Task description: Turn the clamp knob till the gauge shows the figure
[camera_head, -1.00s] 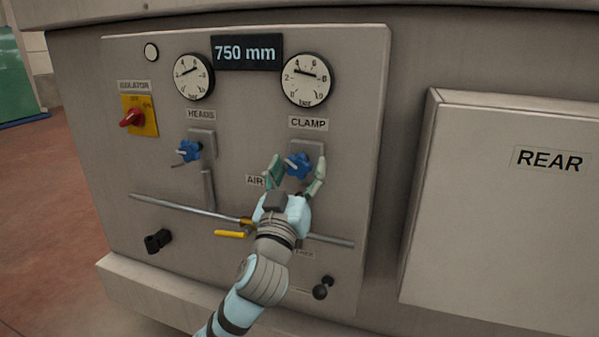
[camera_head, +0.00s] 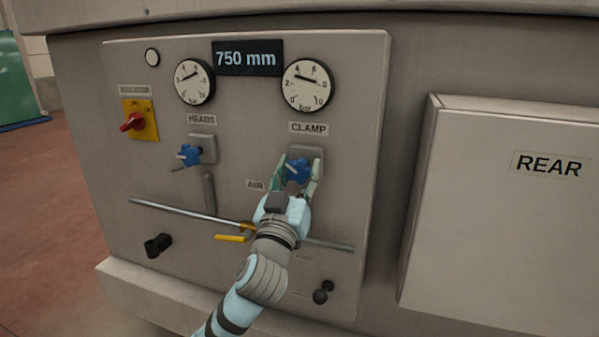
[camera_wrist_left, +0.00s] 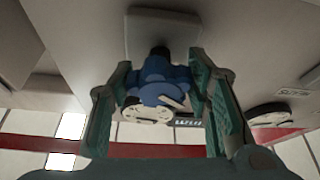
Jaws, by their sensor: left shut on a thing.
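The blue clamp knob (camera_head: 298,171) sits under the CLAMP label (camera_head: 309,128) on the grey panel. My left gripper (camera_head: 299,173) is shut on it, one finger on each side. In the left wrist view the knob (camera_wrist_left: 160,82) lies between the green finger pads (camera_wrist_left: 165,95). The clamp gauge (camera_head: 307,85) is above the label; its needle lies near horizontal, pointing left and slightly up, close to the 4 side. The display (camera_head: 247,58) reads 750 mm. My right gripper is not in view.
A second blue knob (camera_head: 189,155) under HEADS and its gauge (camera_head: 194,82) are to the left. A red isolator switch (camera_head: 132,121), a yellow-handled air valve (camera_head: 230,238), a metal pipe (camera_head: 170,212) and a black knob (camera_head: 323,291) are on the panel. The REAR box (camera_head: 500,210) juts out at right.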

